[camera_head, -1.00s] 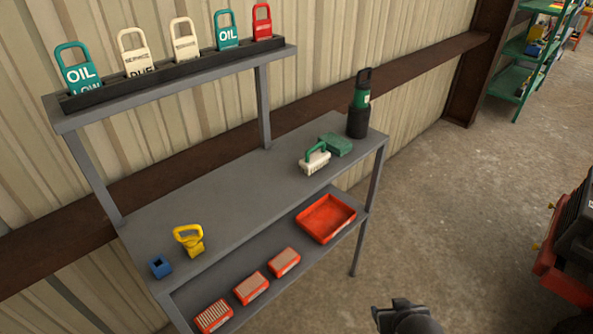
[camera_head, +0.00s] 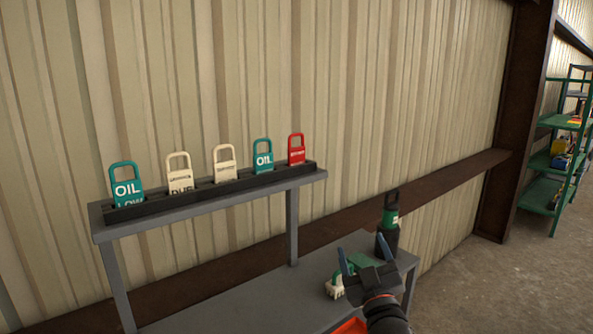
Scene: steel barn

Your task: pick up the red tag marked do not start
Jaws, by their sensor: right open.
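The red tag (camera_head: 296,149) stands upright at the right end of a black slotted rack (camera_head: 220,193) on the top shelf. Its small lettering is too fine to read. A green OIL tag (camera_head: 263,157) stands just left of it. My right gripper (camera_head: 361,258) is open and empty, below and to the right of the red tag, well apart from it. It hangs in front of the lower bench top and partly hides things there. My left gripper does not show.
Two cream tags (camera_head: 224,165) and a green OIL LOW tag (camera_head: 126,186) fill the rack's left part. A dark bottle (camera_head: 388,232) with a green band stands behind my right gripper. A brush (camera_head: 334,287) lies beside it. The ribbed wall is close behind the shelf (camera_head: 170,217).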

